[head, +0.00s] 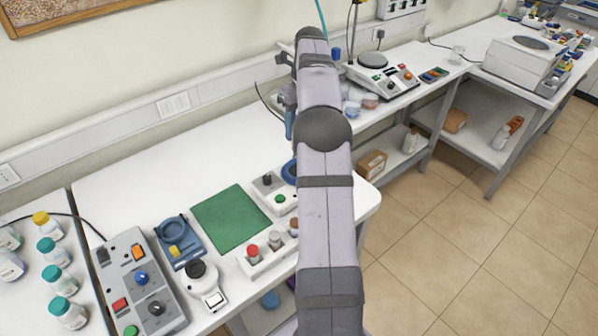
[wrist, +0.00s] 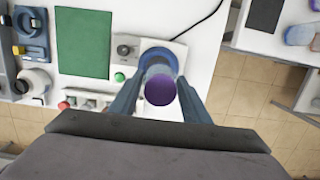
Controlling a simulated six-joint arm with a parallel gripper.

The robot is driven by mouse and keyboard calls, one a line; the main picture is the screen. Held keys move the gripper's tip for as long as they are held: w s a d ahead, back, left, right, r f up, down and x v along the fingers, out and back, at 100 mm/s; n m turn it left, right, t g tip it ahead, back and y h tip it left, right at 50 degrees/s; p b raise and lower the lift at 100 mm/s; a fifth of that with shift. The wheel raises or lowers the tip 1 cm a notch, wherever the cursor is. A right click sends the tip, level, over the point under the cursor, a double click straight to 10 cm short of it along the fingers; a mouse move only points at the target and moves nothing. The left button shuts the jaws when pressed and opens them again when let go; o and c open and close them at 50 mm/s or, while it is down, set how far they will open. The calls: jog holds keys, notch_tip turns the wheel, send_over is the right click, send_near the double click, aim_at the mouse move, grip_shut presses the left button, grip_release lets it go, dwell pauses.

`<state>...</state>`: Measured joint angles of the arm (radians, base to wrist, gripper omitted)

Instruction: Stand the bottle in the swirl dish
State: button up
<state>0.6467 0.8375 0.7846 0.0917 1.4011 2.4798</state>
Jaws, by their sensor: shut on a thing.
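The bottle, with a round purple cap (wrist: 160,90) and a pale body, is held between the two blue fingers of my gripper (wrist: 160,82) in the wrist view. The swirl dish is a blue ring (wrist: 174,55) on a white unit with a dark knob and a green button. The bottle's body overlaps the ring in the wrist view; its height over the dish and contact cannot be told. In the head view, my arm hides the bottle and most of the ring (head: 288,172); part of my gripper (head: 287,112) shows beside the arm.
A green mat (head: 230,218) lies left of the swirl unit. A white rack (head: 268,255) with small coloured-topped items stands in front. A grey control box (head: 138,285) and several teal-capped bottles (head: 54,280) are at the left. A hotplate unit (head: 380,72) stands at the back.

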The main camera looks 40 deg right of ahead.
jog(key=shift+s, duration=0.1)
jog(key=shift+f+p, duration=1.3)
jog(key=shift+f, duration=3.7)
jog(key=shift+f, duration=0.2)
jog(key=o, duration=1.2)
jog(key=shift+c, duration=0.2)
jog(key=shift+r, duration=0.1)
jog(key=r+b, duration=0.1)
jog(key=r, duration=0.3)
jog(key=s+r, duration=0.1)
jog(key=r, duration=0.3)
jog(key=r+b, duration=0.1)
jog(key=r, duration=0.3)
jog(key=shift+s+b, duration=0.35)
jog(key=shift+s, duration=0.05)
